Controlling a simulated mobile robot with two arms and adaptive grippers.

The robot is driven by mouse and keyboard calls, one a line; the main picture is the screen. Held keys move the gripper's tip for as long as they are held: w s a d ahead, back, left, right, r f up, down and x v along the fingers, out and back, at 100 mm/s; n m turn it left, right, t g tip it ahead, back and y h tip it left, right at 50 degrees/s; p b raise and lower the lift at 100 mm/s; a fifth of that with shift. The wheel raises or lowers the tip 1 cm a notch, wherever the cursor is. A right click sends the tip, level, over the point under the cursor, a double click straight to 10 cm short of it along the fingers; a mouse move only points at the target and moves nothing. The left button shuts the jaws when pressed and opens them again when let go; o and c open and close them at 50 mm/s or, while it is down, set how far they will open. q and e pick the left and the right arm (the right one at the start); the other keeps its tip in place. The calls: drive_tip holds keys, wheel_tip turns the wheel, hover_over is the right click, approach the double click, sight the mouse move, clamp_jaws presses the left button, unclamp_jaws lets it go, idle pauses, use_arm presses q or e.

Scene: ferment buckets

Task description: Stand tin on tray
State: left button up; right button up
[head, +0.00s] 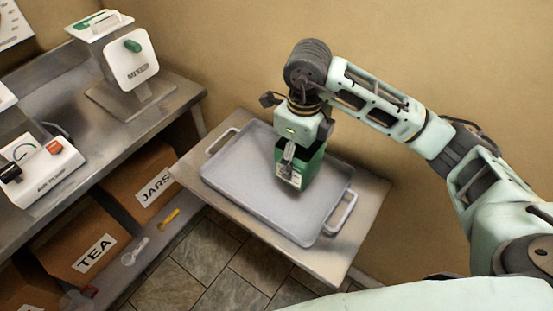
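The tin (310,170) is green with a pale label low on its front, and it looks upright. It is over the middle-right part of the grey tray (240,185); I cannot tell whether its base touches the tray. My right gripper (289,154) points down at the tin from above, with one finger against the tin's near face and the other hidden. It looks shut on the tin. My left gripper is not in view.
The tray has raised handles and lies on a small metal table (330,262) against the wall. A metal bench (150,122) at the left holds white devices, including a mixer (130,60). Cardboard boxes labelled JARS (140,185) and TEA (80,240) sit below.

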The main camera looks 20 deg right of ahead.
drive_tip(key=w+a+f, duration=0.1)
drive_tip(key=w+a+f+p, duration=0.1)
drive_tip(key=w+f, duration=0.1)
drive_tip(key=w+a+f, duration=0.1)
drive_tip(key=w, duration=0.1)
drive_tip(key=shift+w+a+f+p, duration=0.15)
drive_tip(key=shift+w+a+p, duration=0.1)
drive_tip(key=shift+a+p, duration=0.05)
wheel_tip(320, 180, down, 3)
drive_tip(key=shift+f+p, duration=0.15)
drive_tip(key=shift+p, duration=0.45)
drive_tip(key=shift+f, duration=0.3)
drive_tip(key=o, duration=1)
drive_tip(key=shift+c, duration=0.2)
drive_tip(key=o, duration=0.4)
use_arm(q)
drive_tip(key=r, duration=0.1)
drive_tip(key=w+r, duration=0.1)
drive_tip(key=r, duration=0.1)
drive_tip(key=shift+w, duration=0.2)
